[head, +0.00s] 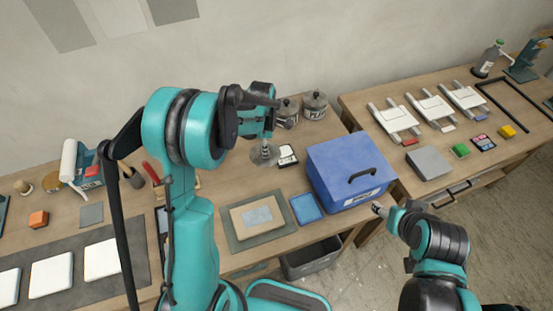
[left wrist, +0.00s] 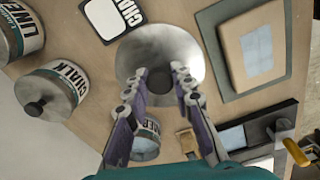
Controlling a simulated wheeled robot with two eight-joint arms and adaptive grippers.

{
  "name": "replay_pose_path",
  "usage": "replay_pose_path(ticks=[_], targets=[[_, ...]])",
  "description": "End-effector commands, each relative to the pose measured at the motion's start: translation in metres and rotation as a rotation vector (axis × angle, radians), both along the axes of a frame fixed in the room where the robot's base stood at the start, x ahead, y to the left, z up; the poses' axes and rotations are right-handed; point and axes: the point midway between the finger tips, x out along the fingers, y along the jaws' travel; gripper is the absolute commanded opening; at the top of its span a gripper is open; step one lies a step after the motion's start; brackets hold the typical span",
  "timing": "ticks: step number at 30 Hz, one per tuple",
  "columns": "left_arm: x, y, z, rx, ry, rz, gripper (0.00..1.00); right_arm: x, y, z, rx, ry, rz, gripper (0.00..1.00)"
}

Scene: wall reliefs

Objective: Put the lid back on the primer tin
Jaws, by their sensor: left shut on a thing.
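My left gripper (head: 266,137) is shut on the dark knob of a round, shiny metal lid (head: 264,155), held over the left workbench. In the left wrist view the lid (left wrist: 185,48) lies beyond the fingertips (left wrist: 159,84). A tin (left wrist: 146,140) with a partly hidden label, seemingly ending in "MER", shows between the fingers, apart from the lid. I cannot see its top clearly, and my arm seems to hide it in the head view. My right gripper (head: 380,210) is at the front right of the blue box; its fingers are too small to judge.
Two lidded tins stand behind the lid, the chalk tin (left wrist: 55,90) and another tin (left wrist: 20,35). A white label card (head: 287,155) lies beside the lid. The blue box (head: 345,165), blue pad (head: 306,208) and framed panel (head: 240,235) occupy the bench's right part.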

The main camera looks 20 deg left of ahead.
Motion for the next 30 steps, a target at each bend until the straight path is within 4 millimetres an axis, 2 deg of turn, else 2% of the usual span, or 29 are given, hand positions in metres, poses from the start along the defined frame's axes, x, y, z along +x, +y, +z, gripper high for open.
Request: replay_pose_path(ticks=[1,6,9,13,16,19,25,30], targets=[[0.008,0.029,0.005,0.0,0.0,0.05,0.0,0.0,0.0,0.002,0.0,0.0,0.0,0.6],[0.021,0.116,0.018,0.0,0.001,0.191,0.0,0.0,0.0,0.006,0.0,0.0,0.0,0.6],[0.022,0.161,0.024,0.0,0.001,0.261,0.0,0.0,0.0,0.008,0.0,0.0,0.0,0.6],[0.018,0.205,0.031,0.0,0.001,0.329,0.0,0.0,0.0,0.01,0.0,0.0,0.0,0.6],[0.015,0.227,0.034,0.0,0.0,0.362,0.0,0.0,0.0,0.01,0.0,0.0,0.0,0.6],[0.013,0.238,0.036,0.0,0.0,0.378,0.0,0.0,0.0,0.01,0.0,0.0,0.0,0.6],[0.013,0.241,0.03,0.0,0.0,0.383,0.0,0.0,0.0,0.007,0.0,0.0,0.0,0.6],[0.013,0.241,0.018,0.0,0.0,0.382,0.0,0.0,0.0,0.0,0.0,0.0,0.0,0.6]])
